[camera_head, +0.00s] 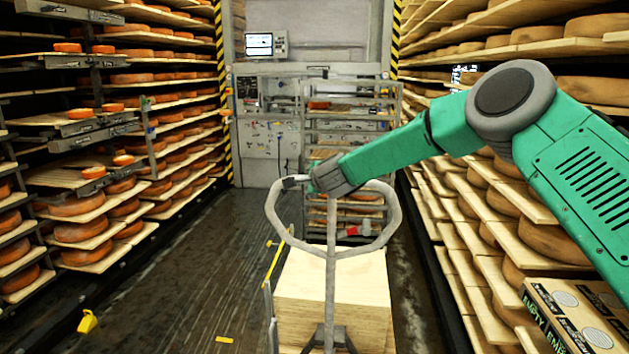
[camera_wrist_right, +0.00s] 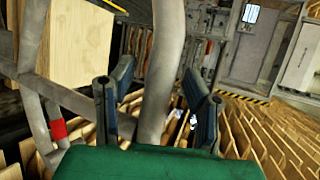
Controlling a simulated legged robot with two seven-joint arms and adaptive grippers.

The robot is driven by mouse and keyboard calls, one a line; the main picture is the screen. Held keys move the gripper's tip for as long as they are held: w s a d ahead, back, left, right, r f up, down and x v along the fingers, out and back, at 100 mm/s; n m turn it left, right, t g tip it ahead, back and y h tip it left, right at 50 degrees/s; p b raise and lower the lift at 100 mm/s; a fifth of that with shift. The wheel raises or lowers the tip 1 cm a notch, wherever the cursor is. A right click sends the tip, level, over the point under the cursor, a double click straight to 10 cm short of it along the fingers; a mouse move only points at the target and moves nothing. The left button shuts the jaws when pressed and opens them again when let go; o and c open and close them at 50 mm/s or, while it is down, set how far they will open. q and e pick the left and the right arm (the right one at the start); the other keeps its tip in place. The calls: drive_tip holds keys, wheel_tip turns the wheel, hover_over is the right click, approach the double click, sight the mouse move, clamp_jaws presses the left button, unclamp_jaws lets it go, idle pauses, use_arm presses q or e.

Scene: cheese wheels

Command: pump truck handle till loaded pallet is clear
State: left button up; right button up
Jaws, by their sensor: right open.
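The truck handle (camera_head: 396,215) is a grey closed loop on an upright stem, in the middle of the head view. Its tube also crosses the right wrist view (camera_wrist_right: 165,65). My right gripper (camera_head: 297,183) is at the upper left of the loop. In the wrist view its two dark fingers (camera_wrist_right: 158,88) stand apart, with the tube between them; I cannot tell whether they touch it. A pale wooden box-like load (camera_head: 345,300) is behind the stem. The pallet and any gap under it are hidden. My left gripper is not in view.
Shelves of orange cheese wheels (camera_head: 80,232) line the left, and shelves of larger brown wheels (camera_head: 545,240) the right. A cardboard box (camera_head: 575,315) is at lower right. A yellow object (camera_head: 88,322) is at lower left. The dark floor (camera_head: 190,270) left of the load looks mostly clear.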

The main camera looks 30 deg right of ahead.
drive_tip(key=v, duration=1.1)
idle(1.7)
